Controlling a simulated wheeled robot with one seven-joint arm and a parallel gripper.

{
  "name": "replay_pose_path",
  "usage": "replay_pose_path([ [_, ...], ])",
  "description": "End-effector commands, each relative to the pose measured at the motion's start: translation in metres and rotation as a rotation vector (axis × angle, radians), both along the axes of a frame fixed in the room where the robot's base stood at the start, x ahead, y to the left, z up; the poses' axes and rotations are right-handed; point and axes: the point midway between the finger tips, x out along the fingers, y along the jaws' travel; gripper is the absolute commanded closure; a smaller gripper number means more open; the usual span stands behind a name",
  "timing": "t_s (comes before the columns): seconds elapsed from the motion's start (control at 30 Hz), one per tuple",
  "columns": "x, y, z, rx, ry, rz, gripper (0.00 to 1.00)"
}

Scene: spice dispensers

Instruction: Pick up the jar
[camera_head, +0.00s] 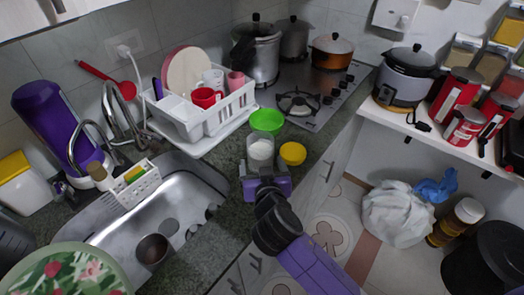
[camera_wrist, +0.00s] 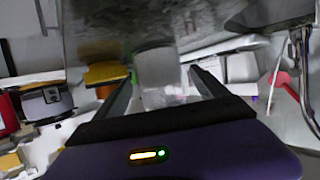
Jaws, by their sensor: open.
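A clear jar with white contents (camera_head: 260,149) stands on the dark counter between the sink and the stove. My gripper (camera_head: 262,168) is open at the near side of the jar. In the wrist view the jar (camera_wrist: 155,66) shows between the two finger lines of my open gripper (camera_wrist: 160,80). The jar's lower part is hidden by my gripper in the head view. I cannot tell whether the fingers touch the jar.
A green bowl (camera_head: 267,121) is just behind the jar and a yellow bowl (camera_head: 292,153) is close on its right. A white dish rack (camera_head: 205,118) stands to the left. The sink (camera_head: 175,215) lies at the near left, the stove (camera_head: 310,90) behind.

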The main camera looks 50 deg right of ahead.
Motion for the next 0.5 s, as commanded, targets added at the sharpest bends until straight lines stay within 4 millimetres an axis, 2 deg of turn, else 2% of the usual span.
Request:
replay_pose_path([
  [0.3,0.026,-0.029,-0.009,0.000,0.000,0.001,0.17],
  [0.5,0.037,-0.038,-0.016,0.000,0.000,0.002,0.17],
])
